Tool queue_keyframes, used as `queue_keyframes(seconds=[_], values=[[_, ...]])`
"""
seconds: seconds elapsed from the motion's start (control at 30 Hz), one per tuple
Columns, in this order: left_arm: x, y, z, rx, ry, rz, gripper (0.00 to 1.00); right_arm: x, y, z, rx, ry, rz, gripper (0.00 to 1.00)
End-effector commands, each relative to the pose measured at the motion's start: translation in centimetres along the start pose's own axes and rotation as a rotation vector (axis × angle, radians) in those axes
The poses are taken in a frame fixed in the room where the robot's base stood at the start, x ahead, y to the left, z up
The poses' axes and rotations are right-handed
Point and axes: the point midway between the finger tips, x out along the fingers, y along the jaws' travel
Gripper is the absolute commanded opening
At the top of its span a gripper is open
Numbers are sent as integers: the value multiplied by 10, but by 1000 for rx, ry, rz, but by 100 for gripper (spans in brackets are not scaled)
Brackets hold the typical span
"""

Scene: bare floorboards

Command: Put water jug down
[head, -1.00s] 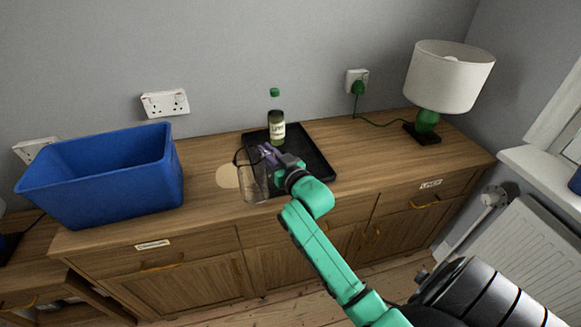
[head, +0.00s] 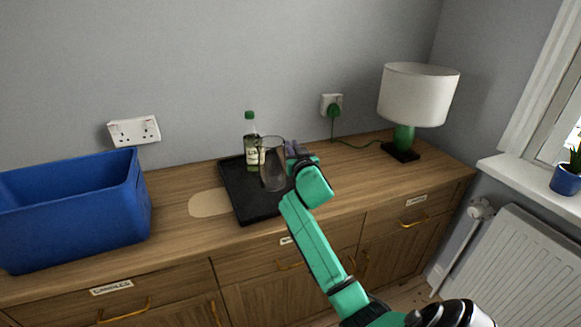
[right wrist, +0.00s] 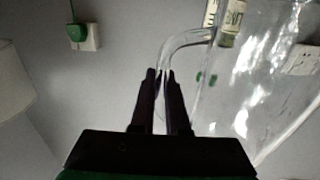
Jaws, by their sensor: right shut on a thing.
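The clear water jug (head: 271,165) is over the black tray (head: 252,207) in the head view, in front of and partly overlapping a green-capped bottle (head: 251,146). I cannot tell whether its base touches the tray. My right gripper (head: 293,150) is at the jug's right side. In the right wrist view its two dark fingers (right wrist: 163,85) are shut on the handle of the jug (right wrist: 255,75). The bottle's label shows through the glass there. My left gripper is not in view.
A blue bin (head: 75,215) stands at the left of the wooden sideboard (head: 350,173). A lamp (head: 416,97) with a green base stands at the back right. A pale round-ended patch (head: 208,203) lies left of the tray. The tray's front part is clear.

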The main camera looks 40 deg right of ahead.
Motion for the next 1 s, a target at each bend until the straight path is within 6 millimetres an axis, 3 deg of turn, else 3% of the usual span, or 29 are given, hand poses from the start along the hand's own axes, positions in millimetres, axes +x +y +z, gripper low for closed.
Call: queue_keyframes(seconds=[0.27,0.57,0.6,0.67,1.0], values=[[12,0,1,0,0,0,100,0,0,51,4,1,-1,0],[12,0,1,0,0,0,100,0,0,55,0,3,-1,0],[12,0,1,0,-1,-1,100,0,0,56,-1,1,-1,24],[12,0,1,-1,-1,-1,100,0,0,56,0,1,-1,43],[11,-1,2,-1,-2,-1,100,-4,0,54,0,2,-2,43]])
